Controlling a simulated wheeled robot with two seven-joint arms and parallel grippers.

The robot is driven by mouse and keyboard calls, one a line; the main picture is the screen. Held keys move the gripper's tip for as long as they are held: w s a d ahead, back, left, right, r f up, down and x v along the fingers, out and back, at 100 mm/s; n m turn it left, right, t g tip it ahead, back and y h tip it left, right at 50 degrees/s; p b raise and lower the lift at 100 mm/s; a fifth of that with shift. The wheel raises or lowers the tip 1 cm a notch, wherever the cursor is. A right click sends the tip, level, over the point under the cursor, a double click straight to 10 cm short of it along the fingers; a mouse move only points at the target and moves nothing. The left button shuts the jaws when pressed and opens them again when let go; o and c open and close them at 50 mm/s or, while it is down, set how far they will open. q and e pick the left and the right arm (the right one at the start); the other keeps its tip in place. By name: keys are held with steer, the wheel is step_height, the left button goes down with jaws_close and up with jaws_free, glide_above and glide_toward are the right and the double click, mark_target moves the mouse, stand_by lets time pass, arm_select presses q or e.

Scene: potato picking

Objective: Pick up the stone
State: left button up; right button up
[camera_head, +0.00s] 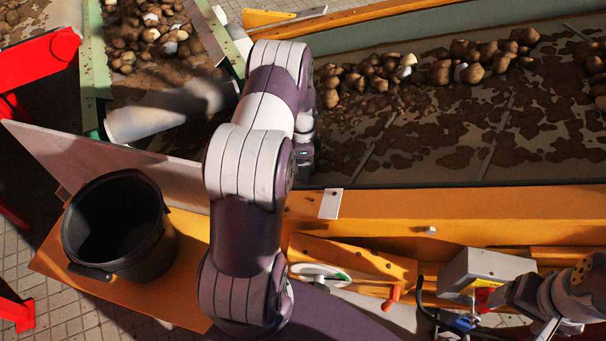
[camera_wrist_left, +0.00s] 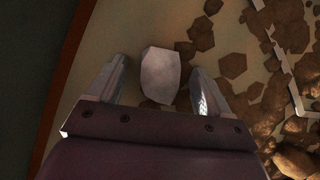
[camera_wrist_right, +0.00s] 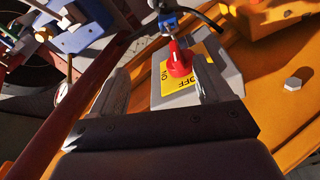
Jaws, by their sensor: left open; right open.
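A pale grey stone (camera_wrist_left: 160,75) lies between the two fingers of my left gripper (camera_wrist_left: 158,68) in the left wrist view. The fingers are apart, with a gap on each side of the stone. In the head view my left arm hides this gripper and the spot beneath it. My right gripper (camera_wrist_right: 162,70) is open in the right wrist view, with a red knob (camera_wrist_right: 179,60) on a grey switch box ahead of its fingertips. In the head view my right gripper (camera_head: 500,298) is beside that box (camera_head: 486,270).
Brown potatoes (camera_head: 470,73) with a few pale lumps lie along the soil-covered conveyor (camera_head: 440,150). More potatoes (camera_head: 140,30) lie on a belt at the upper left. A black bucket (camera_head: 118,225) stands on an orange ledge (camera_head: 190,290). An orange rail (camera_head: 470,208) borders the conveyor.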

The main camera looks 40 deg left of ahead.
arm_select(q)
steer(key=shift+r, duration=0.2)
steer(key=c, duration=1.3)
